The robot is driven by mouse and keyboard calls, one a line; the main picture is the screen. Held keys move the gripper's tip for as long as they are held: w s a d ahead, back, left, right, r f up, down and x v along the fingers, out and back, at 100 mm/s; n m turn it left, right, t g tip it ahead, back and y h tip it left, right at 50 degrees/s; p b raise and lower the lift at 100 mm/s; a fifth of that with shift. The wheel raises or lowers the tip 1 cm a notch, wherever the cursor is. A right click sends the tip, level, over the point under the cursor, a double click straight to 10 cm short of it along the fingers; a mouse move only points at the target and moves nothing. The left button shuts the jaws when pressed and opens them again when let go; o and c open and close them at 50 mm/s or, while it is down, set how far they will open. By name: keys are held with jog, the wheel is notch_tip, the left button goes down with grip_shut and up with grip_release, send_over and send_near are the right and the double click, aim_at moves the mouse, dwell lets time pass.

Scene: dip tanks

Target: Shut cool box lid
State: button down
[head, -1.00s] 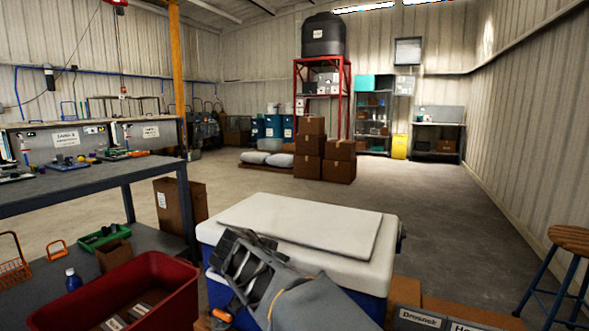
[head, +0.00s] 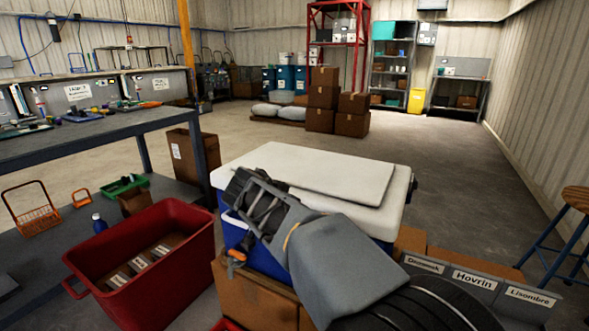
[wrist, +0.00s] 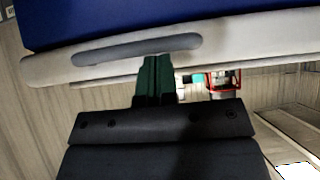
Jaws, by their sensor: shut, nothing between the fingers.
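The cool box (head: 238,232) has a blue body and a white lid (head: 330,172) with a raised flat panel on top. In the head view the lid lies about level across the body, and I see no clear gap; my arm hides much of the near side. In the wrist view, which is upside down, the blue body (wrist: 150,22) is above the pale lid rim (wrist: 60,68) with its grey grip strip (wrist: 110,48). My gripper (wrist: 157,62) is shut and empty, its dark green fingertips at the grip strip. I cannot tell whether they touch it.
A red tub (head: 190,235) with boxes in it stands left of the cool box, near a grey workbench (head: 100,135). Labelled grey bins (head: 470,280) and a stool (head: 575,205) are on the right. Stacked cartons (head: 322,110) stand behind. The floor beyond is open.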

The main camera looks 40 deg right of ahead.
jog(key=p+v, duration=0.2)
jog(key=v, duration=1)
jog(key=shift+r+p, duration=0.25)
jog(key=shift+p, duration=0.1)
jog(key=s+a+r+n+y+p, duration=0.7)
jog(key=n+p, duration=0.6)
jog(key=p, duration=1.5)
notch_tip(320, 180, up, 3)
jog(key=shift+s+a+f+g+y, duration=0.1)
jog(key=shift+s+a+g+y, duration=0.2)
jog(key=shift+s+y, duration=0.75)
